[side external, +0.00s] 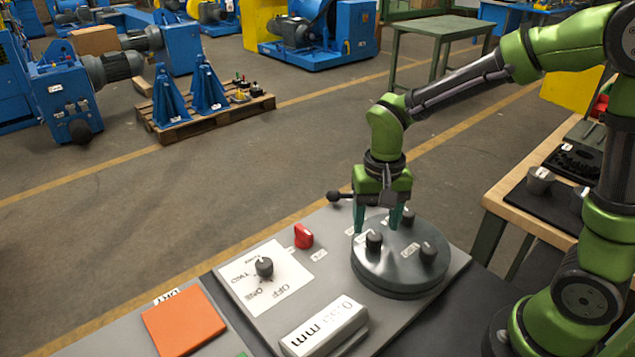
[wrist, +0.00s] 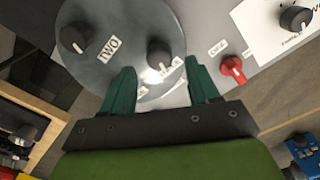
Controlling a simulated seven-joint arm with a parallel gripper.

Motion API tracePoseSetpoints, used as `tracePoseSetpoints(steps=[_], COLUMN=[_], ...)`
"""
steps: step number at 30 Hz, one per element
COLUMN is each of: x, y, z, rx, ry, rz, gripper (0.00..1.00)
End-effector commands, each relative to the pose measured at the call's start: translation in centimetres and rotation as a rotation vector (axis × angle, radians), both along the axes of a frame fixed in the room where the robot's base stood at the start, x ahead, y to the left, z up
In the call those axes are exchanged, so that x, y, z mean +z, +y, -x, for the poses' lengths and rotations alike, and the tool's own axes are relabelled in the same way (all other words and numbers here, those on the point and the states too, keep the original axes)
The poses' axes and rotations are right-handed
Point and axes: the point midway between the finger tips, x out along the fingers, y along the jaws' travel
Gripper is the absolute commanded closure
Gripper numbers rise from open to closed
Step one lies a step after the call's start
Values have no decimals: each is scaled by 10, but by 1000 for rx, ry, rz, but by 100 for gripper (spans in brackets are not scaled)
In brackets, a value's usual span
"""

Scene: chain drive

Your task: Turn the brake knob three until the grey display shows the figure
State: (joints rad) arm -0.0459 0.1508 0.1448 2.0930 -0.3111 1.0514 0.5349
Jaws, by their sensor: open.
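A dark grey round disc (side external: 385,275) carries three black knobs: a front-left knob (side external: 374,240), a right knob (side external: 428,253) and a rear knob (side external: 407,216). In the wrist view a label TWO (wrist: 110,48) lies beside one knob (wrist: 75,38); the other labels are too small or blurred to read surely. My gripper (side external: 378,227) points down over the disc, open and empty. In the wrist view its green fingertips (wrist: 160,80) stand apart, with another knob (wrist: 160,52) just ahead between them. A pale grey display box (side external: 325,325) appears to read 0.55 mm.
A red knob (side external: 304,236) and a black selector (side external: 264,267) on a white plate stand left of the disc. A black ball-ended lever (side external: 333,196) is behind. An orange square (side external: 184,322) lies front left. A wooden-topped bench (side external: 535,215) stands right.

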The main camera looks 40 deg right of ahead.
Motion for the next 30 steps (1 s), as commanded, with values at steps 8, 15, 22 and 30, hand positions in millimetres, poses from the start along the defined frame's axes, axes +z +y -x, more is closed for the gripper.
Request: tracePoseSetpoints(steps=[8,15,22,30], x=[-30,-32,-32,-31], y=[0,0,0,0], z=[0,0,0,0], rx=[0,-1,-1,0], ry=[1,-1,-1,-1], rz=[-1,-1,-1,-1], gripper=[40,40,63,96])
